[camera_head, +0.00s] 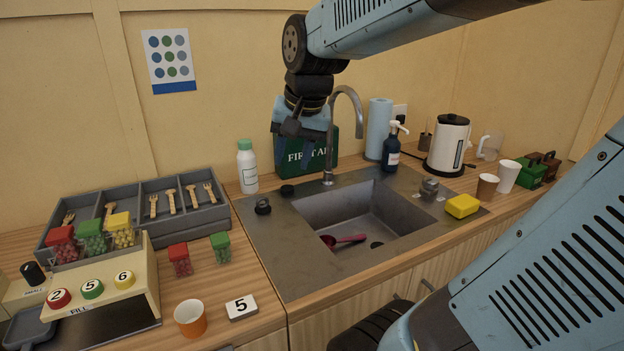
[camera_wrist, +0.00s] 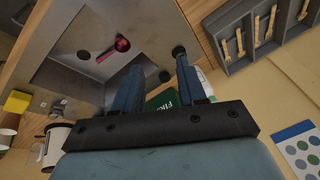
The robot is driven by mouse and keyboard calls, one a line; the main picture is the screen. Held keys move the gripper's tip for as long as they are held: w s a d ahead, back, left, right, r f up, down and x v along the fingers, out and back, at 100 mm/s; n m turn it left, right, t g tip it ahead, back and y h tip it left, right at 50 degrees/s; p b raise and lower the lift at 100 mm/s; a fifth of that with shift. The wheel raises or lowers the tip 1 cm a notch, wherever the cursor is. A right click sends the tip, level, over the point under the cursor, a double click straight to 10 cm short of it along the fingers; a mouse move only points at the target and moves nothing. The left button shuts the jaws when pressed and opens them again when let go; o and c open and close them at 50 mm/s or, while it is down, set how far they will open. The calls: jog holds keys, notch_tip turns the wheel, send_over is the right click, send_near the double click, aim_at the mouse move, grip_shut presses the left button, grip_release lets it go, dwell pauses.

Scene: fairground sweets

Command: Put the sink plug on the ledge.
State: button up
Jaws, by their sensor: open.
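A black round piece with a raised loop (camera_head: 263,206), which looks like the sink plug, sits on the metal deck left of the basin. It appears as a dark disc in the wrist view (camera_wrist: 179,52). A second small black round piece (camera_head: 287,190) stands on the deck farther back; I cannot tell what it is. The flat metal rim (camera_head: 283,240) around the basin is the likely ledge. My gripper (camera_head: 305,155) is open and empty, fingers pointing down, above the back of the sink near the tap. Its two fingers show in the wrist view (camera_wrist: 160,70).
The basin holds a red scoop (camera_head: 345,239) beside the dark drain (camera_head: 377,244). The curved tap (camera_head: 347,98), first aid box (camera_head: 300,150) and white bottle (camera_head: 247,166) stand close to my gripper. A yellow sponge (camera_head: 462,206) lies right of the basin. The front rim is clear.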

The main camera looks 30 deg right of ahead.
jog(key=s+f+n+t, duration=0.1)
jog(key=s+n, duration=0.4)
jog(key=s, duration=0.4)
jog(key=shift+a+t+h, duration=0.3)
jog(key=shift+a, duration=0.05)
